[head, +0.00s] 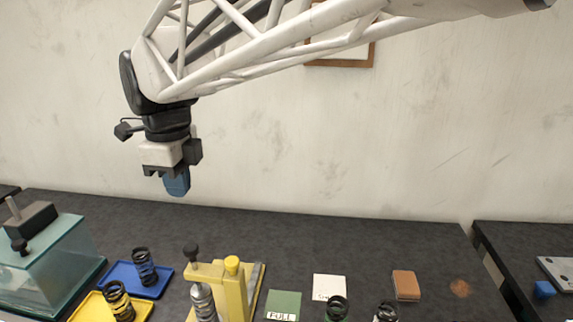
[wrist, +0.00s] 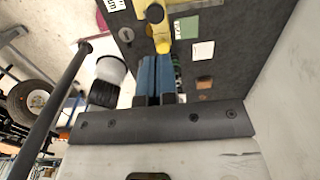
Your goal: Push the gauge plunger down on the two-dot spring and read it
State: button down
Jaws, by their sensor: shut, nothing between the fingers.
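The gauge (head: 232,290) is a yellow stand with a black-knobbed plunger (head: 191,252) and a round yellow cap (head: 232,264). A grey coil spring (head: 203,300) stands under the plunger; I cannot make out dots on it. My gripper (head: 177,188), with blue fingers, hangs well above the table, up and slightly left of the plunger knob, apart from it. Its fingers are shut and empty. In the wrist view the shut fingers (wrist: 156,62) point toward the black knob (wrist: 155,13) and the yellow gauge (wrist: 161,36). The gauge reading is not visible.
A blue tray (head: 163,288) and a yellow tray (head: 88,310) each hold a dark spring, left of the gauge. A glass box (head: 50,265) stands far left. Rightward are a green FULL card (head: 283,300), a white card (head: 328,284), more springs and a brown block (head: 406,285).

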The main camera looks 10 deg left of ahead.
jog(key=shift+r, duration=0.95)
dwell(0.3)
jog(key=d+f+n+t, duration=0.1)
jog(key=d+f+n, duration=0.25)
jog(key=d, duration=0.95)
jog(key=d+f+n, duration=0.2)
jog(key=d+n, duration=0.3)
jog(key=d, duration=0.7)
jog(key=s+d+f+n, duration=0.4)
jog(key=s+d, duration=0.1)
jog(key=d, duration=0.4)
jog(key=s+d+f+n+t, duration=0.1)
jog(key=s+d+f+n, duration=0.4)
jog(key=d, duration=0.4)
jog(key=shift+d+f, duration=0.2)
jog(key=shift+f, duration=0.05)
